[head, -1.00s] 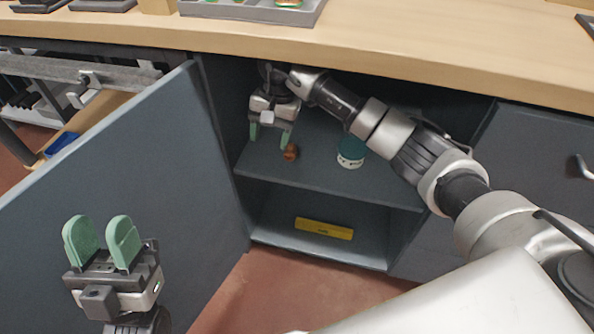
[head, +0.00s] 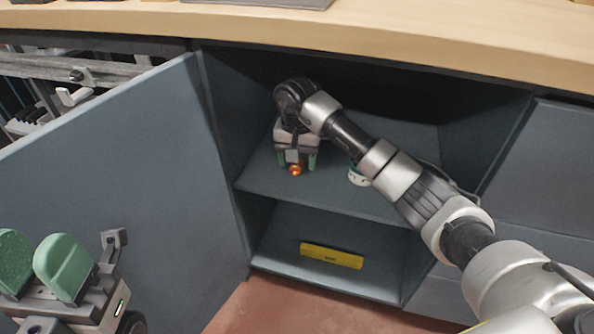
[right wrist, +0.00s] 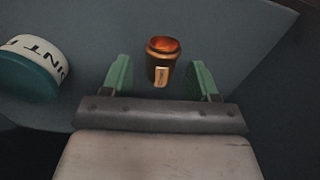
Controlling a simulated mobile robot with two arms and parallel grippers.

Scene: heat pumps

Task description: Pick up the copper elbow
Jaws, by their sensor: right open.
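The copper elbow (head: 295,170) sits on the upper shelf of the open cabinet. It also shows in the right wrist view (right wrist: 160,60), with a small pale label on its side. My right gripper (head: 297,164) is open and points down at the elbow. In the right wrist view its green fingers (right wrist: 160,78) stand to the left and right of the elbow, with a gap on each side. My left gripper (head: 38,268) is open and empty at the lower left, in front of the cabinet door.
A teal and white tape roll or tub (right wrist: 34,65) lies on the same shelf; my right arm partly hides it in the head view (head: 358,177). A yellow item (head: 331,256) lies on the lower shelf. The open door (head: 130,200) stands at left. The worktop (head: 420,40) overhangs the cabinet.

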